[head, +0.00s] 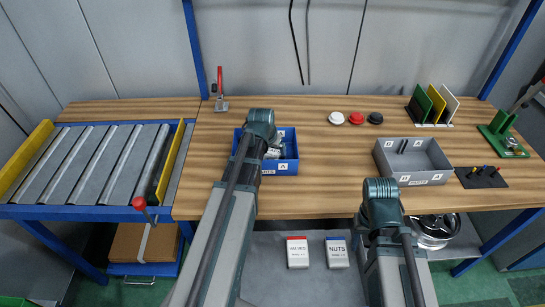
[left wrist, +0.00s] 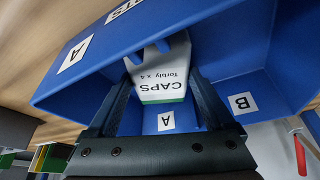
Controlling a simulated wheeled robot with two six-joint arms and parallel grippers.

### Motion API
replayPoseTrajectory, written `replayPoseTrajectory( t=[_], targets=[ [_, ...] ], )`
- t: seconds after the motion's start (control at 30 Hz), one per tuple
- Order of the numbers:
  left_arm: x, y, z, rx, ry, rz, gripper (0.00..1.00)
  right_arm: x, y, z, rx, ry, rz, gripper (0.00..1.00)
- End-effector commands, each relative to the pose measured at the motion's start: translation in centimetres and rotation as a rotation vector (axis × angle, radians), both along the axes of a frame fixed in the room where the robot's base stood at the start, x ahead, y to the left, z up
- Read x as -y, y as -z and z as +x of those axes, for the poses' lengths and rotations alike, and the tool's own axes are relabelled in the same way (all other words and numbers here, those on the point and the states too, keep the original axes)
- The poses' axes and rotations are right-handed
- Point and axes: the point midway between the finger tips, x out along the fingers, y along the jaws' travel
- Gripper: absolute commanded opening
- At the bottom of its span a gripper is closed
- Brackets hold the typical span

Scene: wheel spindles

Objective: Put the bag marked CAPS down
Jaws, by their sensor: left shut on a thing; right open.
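The bag marked CAPS (left wrist: 160,88), white with a green band, is between the fingers of my left gripper (left wrist: 163,78) in the left wrist view. The gripper is shut on it. The bag is inside the blue bin (left wrist: 95,62), which has A and B labels on its walls. Whether the bag touches the bin floor I cannot tell. In the head view the blue bin (head: 283,169) stands on the bench, with my left gripper (head: 262,135) over its left part. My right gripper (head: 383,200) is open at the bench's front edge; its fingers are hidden.
A grey divided bin (head: 425,180) stands right on the wooden bench (head: 310,115). White, red and black round parts (head: 356,118) lie behind. A roller conveyor (head: 90,160) is at left. Bags marked VALVES (head: 297,252) and NUTS (head: 337,252) lie below, in front.

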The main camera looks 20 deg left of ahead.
Motion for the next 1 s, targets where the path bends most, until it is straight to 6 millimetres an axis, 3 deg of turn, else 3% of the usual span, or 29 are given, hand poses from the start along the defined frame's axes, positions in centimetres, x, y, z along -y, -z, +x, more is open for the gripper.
replayPoseTrajectory(
  t=[0.37,0.4,0.43,0.77,1.0],
  targets=[
    [0.0,0.4,0.0,0.000,0.000,0.000,0.24,0.0,0.4,0.0,0.000,0.000,0.000,0.50],
    [0.0,0.3,0.0,0.000,0.000,0.000,0.92,0.0,0.3,0.0,0.000,0.000,0.000,0.50],
    [0.0,0.3,0.0,0.000,0.000,0.000,0.98,0.0,0.3,0.0,0.000,0.000,0.000,0.50],
    [0.0,0.1,0.0,0.000,0.000,0.000,1.00,0.0,0.1,0.0,0.000,0.000,0.000,0.50],
    [0.0,-1.4,-0.5,0.000,0.000,0.000,1.00,0.0,-1.4,0.0,0.000,0.000,0.000,0.50]
  ],
)
